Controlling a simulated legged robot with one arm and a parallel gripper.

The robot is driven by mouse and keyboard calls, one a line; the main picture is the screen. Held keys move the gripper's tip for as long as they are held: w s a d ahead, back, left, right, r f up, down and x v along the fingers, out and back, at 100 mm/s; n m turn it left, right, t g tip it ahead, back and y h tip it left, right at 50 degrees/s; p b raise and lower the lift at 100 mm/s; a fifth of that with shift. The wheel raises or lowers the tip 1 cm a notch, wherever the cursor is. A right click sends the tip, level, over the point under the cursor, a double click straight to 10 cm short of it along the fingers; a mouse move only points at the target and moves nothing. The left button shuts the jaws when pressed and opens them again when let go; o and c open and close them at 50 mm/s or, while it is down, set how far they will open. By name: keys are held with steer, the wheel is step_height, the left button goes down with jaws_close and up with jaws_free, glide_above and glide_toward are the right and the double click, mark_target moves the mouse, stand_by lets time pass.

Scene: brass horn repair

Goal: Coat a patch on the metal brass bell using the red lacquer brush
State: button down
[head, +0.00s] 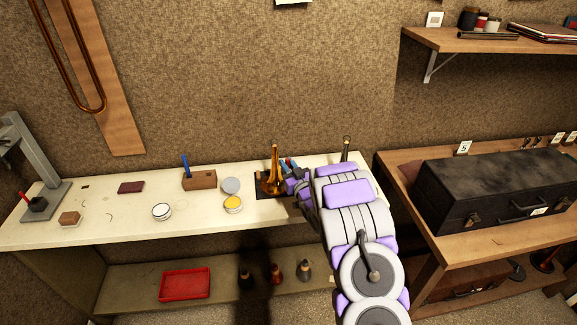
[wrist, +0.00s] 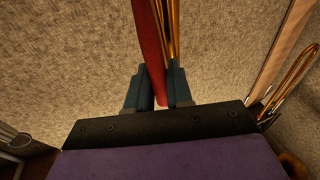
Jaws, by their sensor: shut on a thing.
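The brass bell (head: 273,180) stands upright, flared end down, on a black mat (head: 261,192) on the pale workbench. My gripper (head: 289,168) is just right of the bell, partly hidden by my arm. In the wrist view my gripper (wrist: 158,85) is shut on a long red piece (wrist: 150,45), which looks like the handle of the red lacquer brush. Its far end runs out of the picture, so I cannot see the bristles. A brass-coloured part (wrist: 174,25) shows close beside it; whether they touch, I cannot tell.
A wooden block (head: 200,180) with a blue stick, a yellow-topped tin (head: 233,204), a grey disc (head: 231,186) and a white-topped tin (head: 161,211) stand left of the bell. A grey press (head: 40,205) is far left. A red tray (head: 185,284) lies on the lower shelf.

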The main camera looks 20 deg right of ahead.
steer(key=shift+w+d+f, duration=0.1)
steer(key=shift+w+f, duration=0.5)
steer(key=shift+f, duration=0.15)
stand_by(0.9)
steer(key=shift+w+a, duration=0.5)
steer(key=shift+a, duration=2.55)
steer(key=shift+s+d+r, duration=0.1)
steer(key=shift+s+d, duration=0.1)
steer(key=shift+d, duration=0.85)
steer(key=shift+s+d, duration=0.2)
steer(key=shift+d, duration=0.8)
steer(key=shift+s+d+r, duration=0.1)
steer(key=shift+s+d, duration=0.1)
steer(key=shift+d, duration=0.85)
steer(key=shift+f, duration=0.1)
steer(key=s+r+p, duration=0.1)
steer(key=s+r, duration=0.2)
steer(key=r, duration=0.1)
steer(key=shift+s+a+r, duration=0.35)
steer(key=shift+a, duration=0.1)
steer(key=shift+r+p, duration=0.1)
steer(key=shift+p, duration=0.2)
